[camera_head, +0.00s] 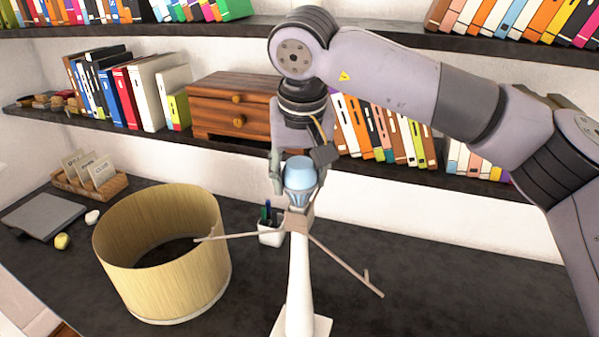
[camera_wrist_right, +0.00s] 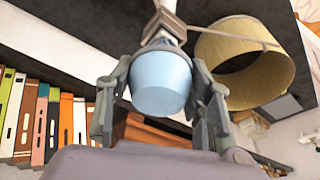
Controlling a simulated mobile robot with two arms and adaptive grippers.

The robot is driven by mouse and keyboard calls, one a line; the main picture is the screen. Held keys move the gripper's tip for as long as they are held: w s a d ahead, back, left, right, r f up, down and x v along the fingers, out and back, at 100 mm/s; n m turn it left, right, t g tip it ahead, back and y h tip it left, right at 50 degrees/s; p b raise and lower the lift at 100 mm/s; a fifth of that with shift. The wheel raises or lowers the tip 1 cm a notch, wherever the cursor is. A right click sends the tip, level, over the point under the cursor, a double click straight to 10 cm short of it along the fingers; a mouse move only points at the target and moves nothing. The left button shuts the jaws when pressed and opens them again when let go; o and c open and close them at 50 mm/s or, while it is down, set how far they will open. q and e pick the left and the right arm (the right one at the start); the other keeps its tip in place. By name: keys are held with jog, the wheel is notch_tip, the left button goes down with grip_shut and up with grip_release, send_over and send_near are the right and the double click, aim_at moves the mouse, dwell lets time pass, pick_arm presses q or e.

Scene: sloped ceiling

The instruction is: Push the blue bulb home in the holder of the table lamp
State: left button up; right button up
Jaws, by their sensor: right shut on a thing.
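The blue bulb (camera_head: 300,174) stands upright at the top of the table lamp (camera_head: 299,280), its narrow lower end at the tan holder (camera_head: 297,221). How deep it sits in the holder I cannot tell. The lamp has a white post and thin spreading arms. My right gripper (camera_head: 298,170) is shut on the bulb, one finger on each side. In the right wrist view the bulb (camera_wrist_right: 160,82) shows between the fingers (camera_wrist_right: 160,105), with the holder (camera_wrist_right: 163,26) beyond it. My left gripper is not in view.
A yellowish lampshade (camera_head: 165,260) stands on the dark desk (camera_head: 430,285) left of the lamp. A pen cup (camera_head: 271,235) is behind the lamp. Shelves with books (camera_head: 130,90) and a wooden drawer box (camera_head: 232,105) line the wall behind. The desk right of the lamp is clear.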

jog(key=shift+f, duration=0.1)
dwell(0.4)
jog(key=o, duration=1.2)
